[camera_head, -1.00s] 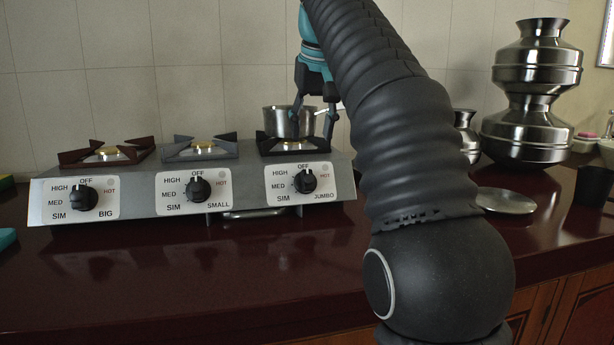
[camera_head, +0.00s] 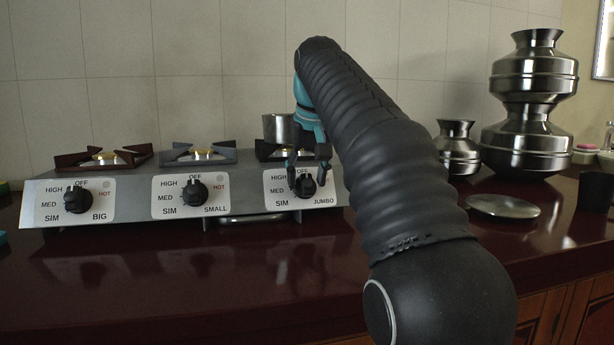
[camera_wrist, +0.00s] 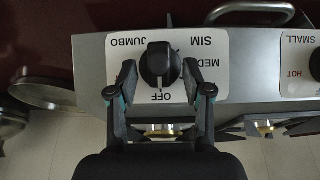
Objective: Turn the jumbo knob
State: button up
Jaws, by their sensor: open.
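The jumbo knob (camera_head: 305,185) is black and round with a raised grip, on the right-hand white panel of the stove front. In the wrist view the knob (camera_wrist: 158,66) shows upside down, with its grip in line with OFF. My gripper (camera_head: 307,185) is open in front of the jumbo panel. In the wrist view my gripper's fingers (camera_wrist: 164,90) stand on either side of the knob, with a gap on each side. No contact shows, and how far the fingertips are from the panel is hard to tell.
The small knob (camera_head: 194,192) and big knob (camera_head: 77,199) are to the left on the same stove. A metal pot (camera_head: 279,129) sits on the jumbo burner, behind my gripper. A flat metal lid (camera_head: 503,206) and stacked metal vessels (camera_head: 528,140) stand to the right.

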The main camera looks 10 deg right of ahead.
grip_shut()
jog(key=shift+a+r, duration=0.1)
jog(key=shift+a+n+h+p, duration=0.1)
jog(key=shift+n+h+p, duration=0.3)
jog(key=shift+n+p, duration=0.15)
jog(key=shift+a+n+h+p, duration=0.25)
jog(key=shift+n+h+p, duration=0.65)
jog(key=shift+n+h, duration=0.15)
jog(key=shift+s+a+f+n+t+h, duration=0.1)
jog(key=shift+a+f+n+t+h, duration=0.1)
jog(key=shift+n+t+h, duration=0.5)
jog(key=n, duration=0.1)
jog(key=n+h, duration=0.1)
jog(key=n+t+h, duration=0.1)
jog(key=shift+s+a+f+n, duration=0.1)
jog(key=shift+a+f+n, duration=0.05)
jog(key=shift+f+n, duration=0.15)
jog(key=shift+h, duration=0.25)
